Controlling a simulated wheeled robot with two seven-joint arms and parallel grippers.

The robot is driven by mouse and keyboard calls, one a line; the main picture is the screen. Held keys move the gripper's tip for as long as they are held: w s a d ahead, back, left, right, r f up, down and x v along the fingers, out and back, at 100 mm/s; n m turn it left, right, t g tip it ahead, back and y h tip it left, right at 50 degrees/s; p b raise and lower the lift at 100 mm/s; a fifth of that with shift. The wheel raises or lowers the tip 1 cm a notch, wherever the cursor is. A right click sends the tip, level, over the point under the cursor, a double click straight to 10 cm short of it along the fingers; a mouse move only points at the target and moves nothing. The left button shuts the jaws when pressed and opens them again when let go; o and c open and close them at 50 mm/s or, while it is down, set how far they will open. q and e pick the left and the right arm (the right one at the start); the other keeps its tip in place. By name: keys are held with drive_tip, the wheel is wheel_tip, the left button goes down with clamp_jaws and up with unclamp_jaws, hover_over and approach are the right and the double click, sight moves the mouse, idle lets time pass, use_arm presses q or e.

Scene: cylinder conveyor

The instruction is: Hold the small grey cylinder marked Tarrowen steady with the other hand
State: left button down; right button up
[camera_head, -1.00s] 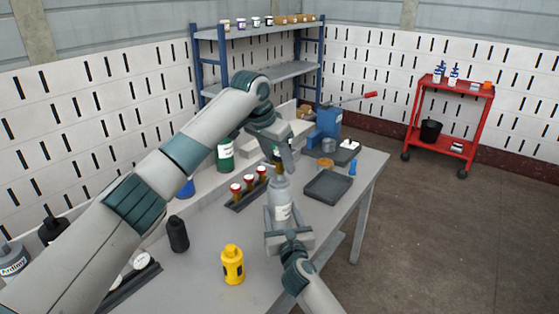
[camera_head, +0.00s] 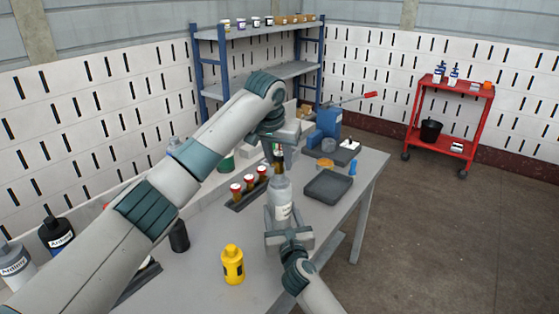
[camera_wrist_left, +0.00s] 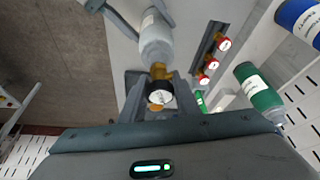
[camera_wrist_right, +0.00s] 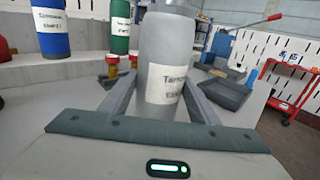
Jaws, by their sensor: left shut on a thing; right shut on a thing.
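The small grey cylinder (camera_head: 281,196) stands upright near the table's right edge; its white label, in the right wrist view (camera_wrist_right: 166,85), reads in part "Tarrow...". My right gripper (camera_head: 282,213) is shut around its body from the near side. My left gripper (camera_head: 279,155) is above the cylinder, shut on a brass fitting (camera_wrist_left: 160,70) with a round white-and-black face in the left wrist view. The fitting is at the cylinder's top; I cannot tell whether it is seated or only touching. The fingers partly hide it.
A dark rack (camera_head: 234,206) with red-capped brass fittings (camera_head: 248,181) is left of the cylinder. A dark tray (camera_head: 328,187) lies to the right. A yellow bottle (camera_head: 232,264) stands in front, a green cylinder (camera_wrist_left: 258,88) behind. Clear tabletop lies between the rack and yellow bottle.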

use_arm(q)
drive_tip(key=shift+n, duration=0.6)
drive_tip(key=shift+y, duration=0.3)
drive_tip(key=n+y, duration=0.1)
drive_tip(key=n, duration=0.4)
drive_tip(key=shift+y, duration=0.4)
drive_tip(key=shift+n, duration=0.5)
drive_tip(key=n+y, duration=0.1)
drive_tip(key=n, duration=0.2)
drive_tip(key=n+g+y, duration=0.1)
drive_tip(key=n, duration=0.2)
drive_tip(key=c, duration=1.4)
unclamp_jaws()
drive_tip(key=shift+c, duration=0.2)
